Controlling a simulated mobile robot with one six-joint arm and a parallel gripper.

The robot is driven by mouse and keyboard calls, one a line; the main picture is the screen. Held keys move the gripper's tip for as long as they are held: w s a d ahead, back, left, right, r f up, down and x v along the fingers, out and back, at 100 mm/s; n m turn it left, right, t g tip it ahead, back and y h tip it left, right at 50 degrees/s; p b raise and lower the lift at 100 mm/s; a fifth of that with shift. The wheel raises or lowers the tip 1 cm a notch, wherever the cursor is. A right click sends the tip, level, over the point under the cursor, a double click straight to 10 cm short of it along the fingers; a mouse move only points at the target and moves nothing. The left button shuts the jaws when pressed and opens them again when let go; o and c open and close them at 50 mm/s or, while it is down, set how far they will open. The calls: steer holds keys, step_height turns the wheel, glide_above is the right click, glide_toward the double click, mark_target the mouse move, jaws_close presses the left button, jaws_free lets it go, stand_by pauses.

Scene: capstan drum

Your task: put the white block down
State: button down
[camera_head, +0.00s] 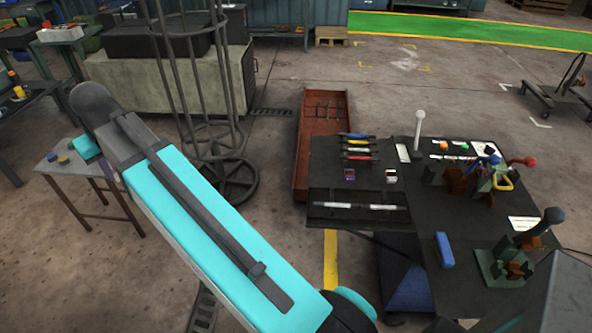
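I cannot make out a white block in this view. A small pale upright plate or card (403,153) lies on the dark workbench (330,170), but I cannot tell that it is a block. My teal and grey arm crosses the picture from the lower middle to the upper left. Its far end dips behind the arm link near a small grey table (75,185). My gripper is not visible, so what it holds is hidden.
The small table carries a yellow and a blue round piece. The dark bench holds coloured-handled tools (357,146), a white-knobbed lever (420,116), a blue block (444,250) and lever stands (515,257). A tall wire cage (205,90) stands behind my arm.

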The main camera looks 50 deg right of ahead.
steer(key=shift+d, duration=0.1)
stand_by(0.3)
steer(key=s+d+f+n+b, duration=0.1)
steer(key=d+f, duration=0.3)
steer(key=d, duration=0.5)
steer(key=s+d+f+n+y+b, duration=0.1)
steer(key=d+f+b, duration=0.15)
steer(key=d, duration=0.55)
steer(key=s+d+f+n+b, duration=0.15)
steer(key=d+f, duration=0.25)
steer(key=d, duration=0.5)
steer(key=s+d+f+n+b, duration=0.1)
steer(key=s+d+f, duration=0.2)
steer(key=d, duration=0.4)
steer(key=s+d+f+n+y, duration=0.1)
steer(key=s+d+f, duration=0.2)
steer(key=s+d, duration=0.2)
steer(key=s+d+f+n+b, duration=0.1)
steer(key=s+d+f, duration=0.3)
steer(key=d, duration=0.7)
steer(key=shift+s+n+g+y+b, duration=0.25)
steer(key=shift+n+g+y+b, duration=0.05)
steer(key=shift+n+y, duration=0.1)
steer(key=shift+s, duration=0.1)
